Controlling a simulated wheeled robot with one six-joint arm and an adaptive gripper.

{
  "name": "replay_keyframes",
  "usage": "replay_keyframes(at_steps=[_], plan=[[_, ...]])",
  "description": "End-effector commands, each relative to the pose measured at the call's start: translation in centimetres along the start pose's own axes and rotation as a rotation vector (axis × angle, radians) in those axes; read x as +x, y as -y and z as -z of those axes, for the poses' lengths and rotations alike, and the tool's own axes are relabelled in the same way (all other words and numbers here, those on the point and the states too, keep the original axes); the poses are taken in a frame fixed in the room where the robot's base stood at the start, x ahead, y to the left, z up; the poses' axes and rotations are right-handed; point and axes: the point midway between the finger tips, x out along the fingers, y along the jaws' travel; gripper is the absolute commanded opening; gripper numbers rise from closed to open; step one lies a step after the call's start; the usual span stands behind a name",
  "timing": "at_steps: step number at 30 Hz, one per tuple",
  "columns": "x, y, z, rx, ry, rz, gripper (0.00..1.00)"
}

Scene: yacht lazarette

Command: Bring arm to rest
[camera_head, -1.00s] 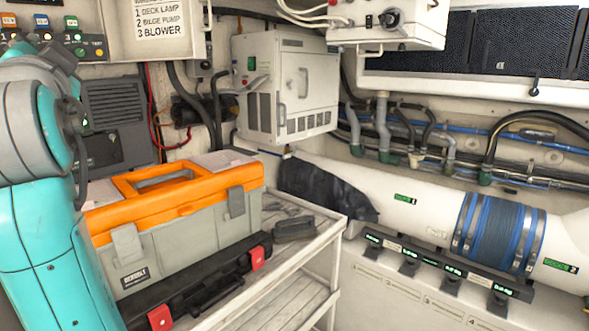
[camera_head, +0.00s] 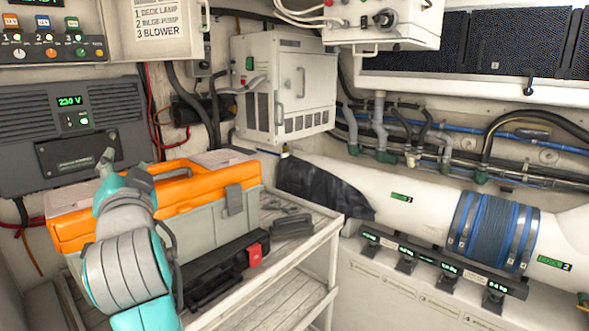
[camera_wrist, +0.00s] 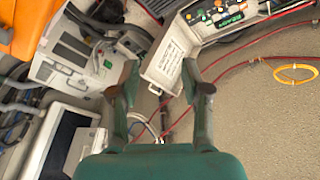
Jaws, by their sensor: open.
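My teal and grey arm (camera_head: 130,265) rises from the bottom left in the head view, in front of the toolbox. I cannot make out the gripper's fingers clearly there. In the wrist view my gripper (camera_wrist: 157,85) has its two fingers spread apart with nothing between them. Beyond them are a white panel box with a printed label (camera_wrist: 166,62) and red cables. No object is held.
An orange and grey toolbox (camera_head: 215,222) and a black case (camera_head: 215,272) sit on a slatted shelf (camera_head: 305,243). A white cabinet (camera_head: 290,85), a wall unit reading 230 V (camera_head: 70,130) and a white pipe (camera_head: 410,205) surround it.

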Motion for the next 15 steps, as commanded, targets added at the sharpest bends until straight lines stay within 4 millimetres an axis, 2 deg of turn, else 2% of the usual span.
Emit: replay_keyframes(at_steps=[1, 3, 8, 15], plan=[[-0.6, -2.7, -1.5, -0.023, 0.008, -0.019, 0.47], [-1.6, -5.8, -3.0, -0.053, 0.013, -0.034, 0.47], [-4.3, -12.7, -6.2, -0.120, 0.026, -0.072, 0.47], [-10.1, -21.9, -10.2, -0.211, 0.048, -0.128, 0.47]])
